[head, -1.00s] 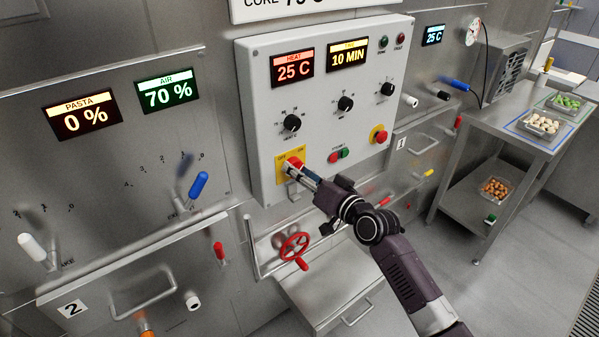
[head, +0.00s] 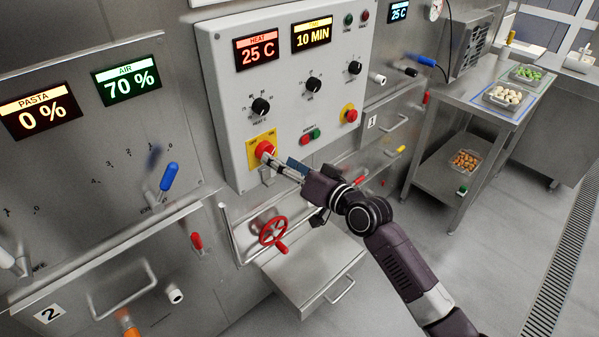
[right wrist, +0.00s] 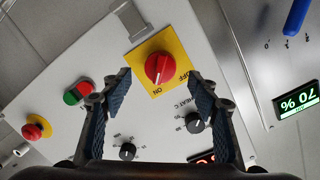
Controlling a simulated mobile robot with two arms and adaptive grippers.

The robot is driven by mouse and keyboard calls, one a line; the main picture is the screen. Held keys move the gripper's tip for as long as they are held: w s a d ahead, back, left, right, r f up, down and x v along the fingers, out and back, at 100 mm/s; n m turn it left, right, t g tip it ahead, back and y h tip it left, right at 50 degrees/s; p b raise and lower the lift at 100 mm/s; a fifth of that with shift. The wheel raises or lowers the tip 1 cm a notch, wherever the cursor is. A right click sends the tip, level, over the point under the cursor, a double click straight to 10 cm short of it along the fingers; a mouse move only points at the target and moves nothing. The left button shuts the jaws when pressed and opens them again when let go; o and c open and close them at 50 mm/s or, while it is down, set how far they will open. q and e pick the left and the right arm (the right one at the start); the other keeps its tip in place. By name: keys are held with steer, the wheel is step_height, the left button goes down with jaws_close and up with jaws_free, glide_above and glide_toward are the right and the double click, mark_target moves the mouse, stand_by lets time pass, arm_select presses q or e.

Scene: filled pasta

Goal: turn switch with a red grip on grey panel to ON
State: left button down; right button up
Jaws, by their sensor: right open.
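The grey panel (head: 290,105) is on the wall, with a yellow plate (head: 252,141) low on its left side. The switch's red grip (head: 265,148) sits on this plate. In the right wrist view the red grip (right wrist: 158,68) lies between and beyond the fingertips, on the yellow plate (right wrist: 176,53) marked ON and OFF. Its ridge appears to run toward the ON mark, but its exact setting is hard to tell. My right gripper (head: 283,167) is open in front of the switch, and both fingers (right wrist: 160,92) look clear of the grip. My left gripper is not in view.
Black knobs (head: 261,106), green and red buttons (head: 310,135) and a red stop button (head: 348,114) are on the same panel. A red handwheel (head: 273,231) is below. A steel table (head: 455,97) with food trays stands at the right, beside open floor.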

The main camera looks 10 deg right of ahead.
steer(key=v, duration=0.7)
steer(key=shift+s, duration=0.25)
steer(key=shift+d, duration=0.1)
steer(key=d+f+m+g+h, duration=0.15)
steer(key=d+f, duration=0.25)
steer(key=f, duration=0.7)
steer(key=d+f+g+h, duration=0.1)
steer(key=d+f+h, duration=0.2)
steer(key=f, duration=0.8)
steer(key=s+d+f+g+h, duration=0.1)
steer(key=s+d+f, duration=0.25)
steer(key=f, duration=0.45)
steer(key=s+d+f+g+h, duration=0.1)
steer(key=s+d+f+h, duration=0.1)
steer(key=s+f, duration=0.5)
steer(key=s+d+f+n+g+h, duration=0.1)
steer(key=s+d+f+g, duration=0.15)
steer(key=s+f, duration=1.05)
steer(key=s+d+f+n+g+h, duration=0.1)
steer(key=s+f+n+g, duration=0.15)
steer(key=s+f, duration=1.1)
steer(key=s+g, duration=0.3)
steer(key=s, duration=1.3)
steer(key=shift+f+b, duration=0.3)
steer(key=shift+f, duration=0.1)
